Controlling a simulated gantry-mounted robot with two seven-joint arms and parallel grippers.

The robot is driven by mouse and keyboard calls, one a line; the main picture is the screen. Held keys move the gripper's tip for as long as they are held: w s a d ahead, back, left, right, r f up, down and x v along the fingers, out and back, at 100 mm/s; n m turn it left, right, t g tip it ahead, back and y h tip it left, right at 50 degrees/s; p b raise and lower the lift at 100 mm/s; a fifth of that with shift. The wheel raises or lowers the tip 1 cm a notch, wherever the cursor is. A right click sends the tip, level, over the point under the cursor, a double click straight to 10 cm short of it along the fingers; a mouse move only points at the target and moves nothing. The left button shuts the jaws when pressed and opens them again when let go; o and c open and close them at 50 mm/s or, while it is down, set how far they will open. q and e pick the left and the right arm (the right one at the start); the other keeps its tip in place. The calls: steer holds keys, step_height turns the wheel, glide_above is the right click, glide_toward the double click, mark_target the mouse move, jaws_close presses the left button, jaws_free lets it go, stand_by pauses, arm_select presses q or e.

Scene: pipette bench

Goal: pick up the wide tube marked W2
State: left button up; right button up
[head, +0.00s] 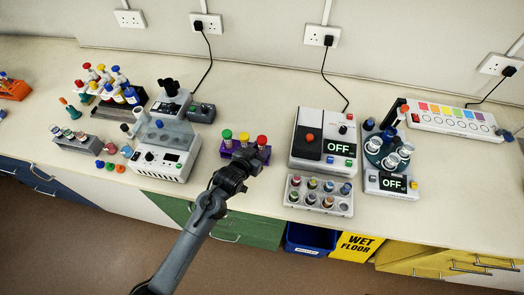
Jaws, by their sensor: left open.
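No W2 marking can be read at this size, so I cannot tell which tube is the wide tube W2. A purple rack (264,153) near the middle of the bench holds tubes with a green cap (227,134), a yellow cap (244,137) and a red cap (262,140). My left gripper (246,161) is open at the front of this rack, and hides part of it and the lower parts of its tubes. I cannot tell whether it touches the rack. My right gripper is not in view.
Left of the rack stands a white device (164,160); right of it, a device reading OFF (325,138). A grey block of several vials (318,196) sits at the front edge.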

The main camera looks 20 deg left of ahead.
arm_select(q)
jaws_close()
stand_by(0.4)
